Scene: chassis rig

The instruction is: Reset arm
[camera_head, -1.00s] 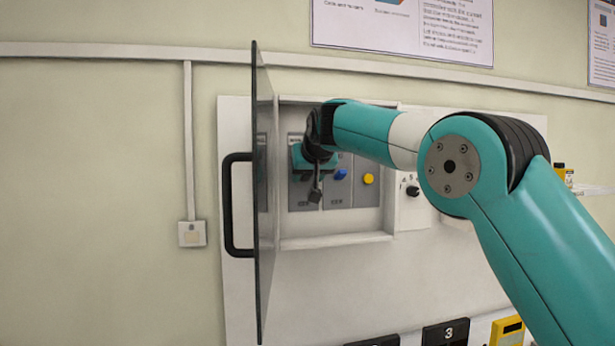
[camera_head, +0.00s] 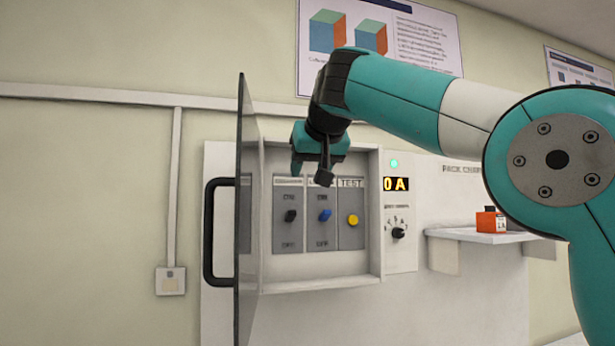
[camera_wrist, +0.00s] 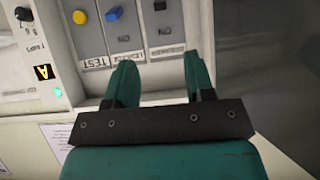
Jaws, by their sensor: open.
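My gripper (camera_head: 312,176) hangs from my teal arm in front of the upper part of the open switch box (camera_head: 320,284). Its two teal fingers are apart with nothing between them, and they also show in the wrist view (camera_wrist: 158,75). The box holds a black switch (camera_head: 290,216), a blue switch (camera_head: 325,215) and a yellow button (camera_head: 352,221) under the label TEST. The fingers are above the switches in the head view and hide part of the labels. The blue switch (camera_wrist: 114,14) and yellow button (camera_wrist: 80,17) also show in the wrist view.
A dark glass door (camera_head: 247,210) with a black handle (camera_head: 211,232) stands open on the left. An orange block (camera_head: 490,222) sits on a shelf (camera_head: 480,236).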

